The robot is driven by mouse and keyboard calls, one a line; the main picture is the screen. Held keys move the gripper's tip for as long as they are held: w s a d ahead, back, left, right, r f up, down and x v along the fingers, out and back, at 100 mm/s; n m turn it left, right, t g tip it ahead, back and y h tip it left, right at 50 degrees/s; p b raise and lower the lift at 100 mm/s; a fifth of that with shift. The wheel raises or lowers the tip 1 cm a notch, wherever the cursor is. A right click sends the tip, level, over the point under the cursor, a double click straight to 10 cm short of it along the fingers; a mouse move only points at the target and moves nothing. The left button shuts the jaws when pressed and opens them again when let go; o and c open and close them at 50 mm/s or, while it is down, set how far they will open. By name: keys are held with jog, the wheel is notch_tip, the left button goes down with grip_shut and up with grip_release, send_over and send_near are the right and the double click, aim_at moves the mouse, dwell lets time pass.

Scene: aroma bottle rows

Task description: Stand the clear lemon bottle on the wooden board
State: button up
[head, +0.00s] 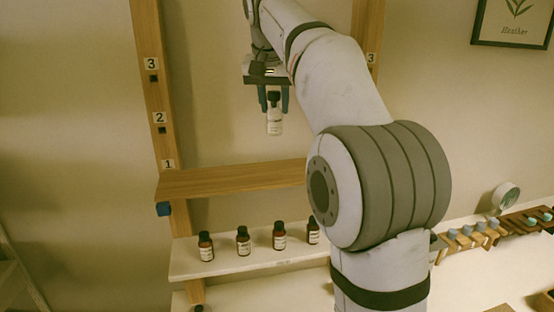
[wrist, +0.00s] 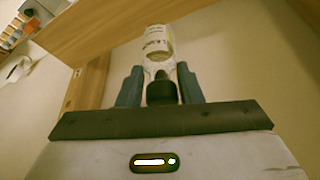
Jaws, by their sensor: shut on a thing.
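My gripper (head: 273,98) is shut on the clear bottle (head: 274,126), which has a black cap and a white label. It hangs upright below the fingers, in the air above the wooden board (head: 225,180) in the head view. In the wrist view the bottle (wrist: 157,42) sits between the two blue-grey fingers (wrist: 160,88), its cap toward the camera. The label text is too small to read. The wooden board (wrist: 105,32) also shows beyond the bottle there. The board's right part is hidden behind my arm in the head view.
Several brown bottles (head: 243,241) stand in a row on a white shelf (head: 185,261) below the board. Wooden uprights (head: 147,40) with numbered tags flank the board. Wooden blocks with pale stoppers (head: 466,236) sit at right. The visible top of the board is bare.

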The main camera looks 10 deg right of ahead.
aim_at(276, 134)
jog(key=f, duration=0.9)
jog(key=shift+s+d+f, duration=0.15)
jog(key=shift+d+f, duration=0.05)
jog(key=shift+f, duration=0.1)
jog(key=shift+f+b, duration=0.1)
jog(key=shift+b, duration=0.2)
jog(key=o, duration=1)
jog(key=v, duration=1.2)
jog(key=s+f+n, duration=0.1)
jog(key=s+f, duration=0.7)
jog(key=f, duration=0.2)
jog(key=s+d+f+n+y, duration=0.1)
jog(key=s+f+n, duration=0.1)
jog(key=s+f, duration=0.7)
jog(key=s+f+n, duration=0.1)
jog(key=s+f, duration=0.7)
jog(key=f, duration=0.3)
jog(key=shift+s+d+f+n+y, duration=0.1)
jog(key=shift+s+d+n+y, duration=0.2)
jog(key=shift+s, duration=0.1)
notch_tip(276, 134, down, 4)
jog(key=b, duration=0.3)
jog(key=shift+w+g, duration=0.1)
jog(key=shift+g, duration=0.3)
